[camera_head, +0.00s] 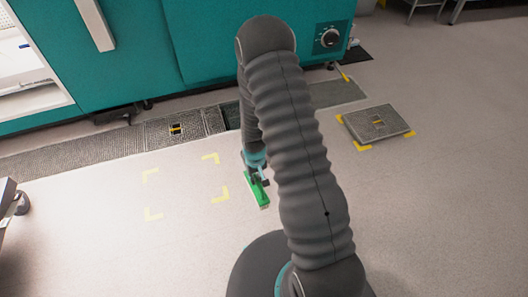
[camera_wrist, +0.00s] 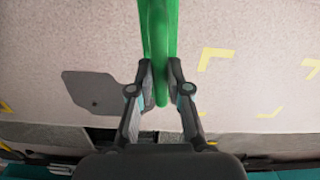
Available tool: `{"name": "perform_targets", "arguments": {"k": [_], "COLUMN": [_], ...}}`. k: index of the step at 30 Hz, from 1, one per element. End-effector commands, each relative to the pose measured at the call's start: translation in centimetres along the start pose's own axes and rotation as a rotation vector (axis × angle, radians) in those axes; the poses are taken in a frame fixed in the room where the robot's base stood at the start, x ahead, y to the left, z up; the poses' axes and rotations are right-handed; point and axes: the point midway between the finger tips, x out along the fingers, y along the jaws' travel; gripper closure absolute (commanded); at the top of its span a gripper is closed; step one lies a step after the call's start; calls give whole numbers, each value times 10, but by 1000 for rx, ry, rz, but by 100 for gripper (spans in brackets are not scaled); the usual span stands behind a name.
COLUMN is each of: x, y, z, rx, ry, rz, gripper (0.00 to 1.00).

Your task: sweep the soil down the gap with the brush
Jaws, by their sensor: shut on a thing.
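My gripper (camera_head: 256,172) is shut on the green handle of a brush (camera_head: 257,190), in front of the floor channel. In the wrist view the fingers (camera_wrist: 160,88) pinch the green brush (camera_wrist: 159,30) from both sides. Its bristle end cannot be made out clearly, and I cannot tell whether it touches the floor. The gap (camera_head: 231,115) is a dark opening in the grated channel, partly hidden by my arm; a dark part of the channel (camera_wrist: 103,135) shows low in the wrist view.
A loose grating cover (camera_head: 362,125) lies on the floor at right, by yellow corner marks. Empty yellow corner marks (camera_head: 152,214) lie left of the brush. Teal chambers (camera_head: 140,60) stand behind the channel. A wheeled item (camera_head: 20,205) stands at left. The front floor is clear.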

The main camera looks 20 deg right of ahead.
Motion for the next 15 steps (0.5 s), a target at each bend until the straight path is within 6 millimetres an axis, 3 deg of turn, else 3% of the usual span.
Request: {"name": "perform_targets", "arguments": {"k": [15], "x": [-17], "y": [12], "z": [-81], "rx": [-836], "ry": [1], "rz": [0], "gripper": [100]}}
